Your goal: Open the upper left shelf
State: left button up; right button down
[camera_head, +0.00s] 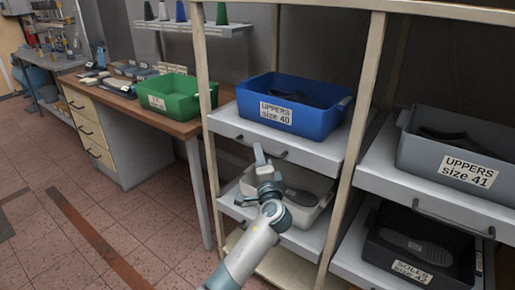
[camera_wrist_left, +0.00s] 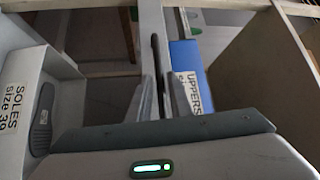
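The upper left shelf (camera_head: 225,122) is a white pull-out tray holding a blue bin (camera_head: 310,122) labelled "UPPERS size 40". It looks pushed in. Its dark bar handle (camera_head: 280,154) is on the front edge and is partly hidden by my left gripper (camera_head: 261,156). In the left wrist view, the handle (camera_wrist_left: 158,52) runs lengthwise in line with the gap between the two fingers (camera_wrist_left: 158,88). The fingers are apart, and whether they touch the handle cannot be told. My right gripper is in neither view.
Below is a lower shelf with a white bin (camera_wrist_left: 25,85) labelled "SOLES size 39". To the right are a grey "UPPERS size 41" bin (camera_head: 420,150) and a black soles bin (camera_head: 375,250). Cream posts (camera_head: 350,160) frame the shelves. A desk with a green bin (camera_head: 172,97) stands left.

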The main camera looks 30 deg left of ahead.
pick_arm(q)
jog(key=shift+x, duration=1.25)
grip_shut()
jog(key=shift+f, duration=0.1)
